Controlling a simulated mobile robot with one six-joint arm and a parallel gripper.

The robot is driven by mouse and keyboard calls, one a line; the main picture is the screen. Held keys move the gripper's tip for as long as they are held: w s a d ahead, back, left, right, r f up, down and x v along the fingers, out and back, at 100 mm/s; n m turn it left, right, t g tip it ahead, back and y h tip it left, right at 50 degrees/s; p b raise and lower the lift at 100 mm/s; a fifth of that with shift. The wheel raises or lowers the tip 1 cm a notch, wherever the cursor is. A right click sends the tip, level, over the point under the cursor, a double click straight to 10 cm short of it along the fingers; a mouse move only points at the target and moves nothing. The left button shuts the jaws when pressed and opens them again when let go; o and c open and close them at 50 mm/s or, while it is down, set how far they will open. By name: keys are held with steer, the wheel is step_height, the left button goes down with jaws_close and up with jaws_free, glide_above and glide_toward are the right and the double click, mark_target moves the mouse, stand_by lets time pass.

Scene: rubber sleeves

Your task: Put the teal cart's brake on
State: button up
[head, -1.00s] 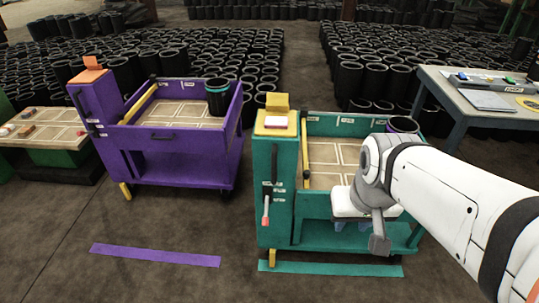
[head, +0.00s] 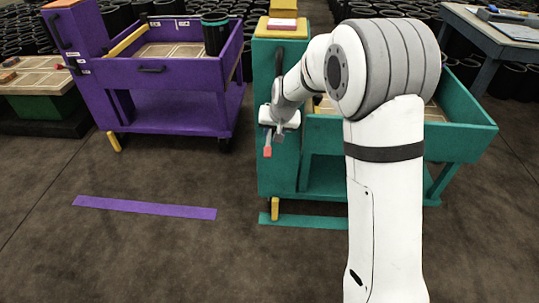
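The teal cart (head: 470,128) stands at centre right, with a tall teal post at its left end. On the post's front is a lever with a red tip (head: 267,152), pointing down. A black vertical handle (head: 278,62) is above it. A yellow piece (head: 275,208) sits at the foot of the post, by the floor. My gripper (head: 279,134) is in front of the post, at or just beside the lever, above its red tip. Its fingers are small and partly hidden, so I cannot tell whether they touch or grip the lever.
My arm covers much of the teal cart's front and part of the teal floor strip (head: 305,221). A purple cart (head: 180,75) stands to the left, with a purple floor strip (head: 145,208) before it. A table (head: 490,52) is at back right. The floor between the carts is clear.

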mark_target(269, 143)
steer(key=shift+x, duration=1.25)
steer(key=b+x, duration=0.1)
steer(key=x, duration=0.2)
steer(key=b+x, duration=0.1)
steer(key=x, duration=0.2)
steer(key=shift+w+a+f+b, duration=0.15)
steer(key=shift+a+f+b, duration=0.1)
steer(key=shift+a+b, duration=0.05)
jaws_close()
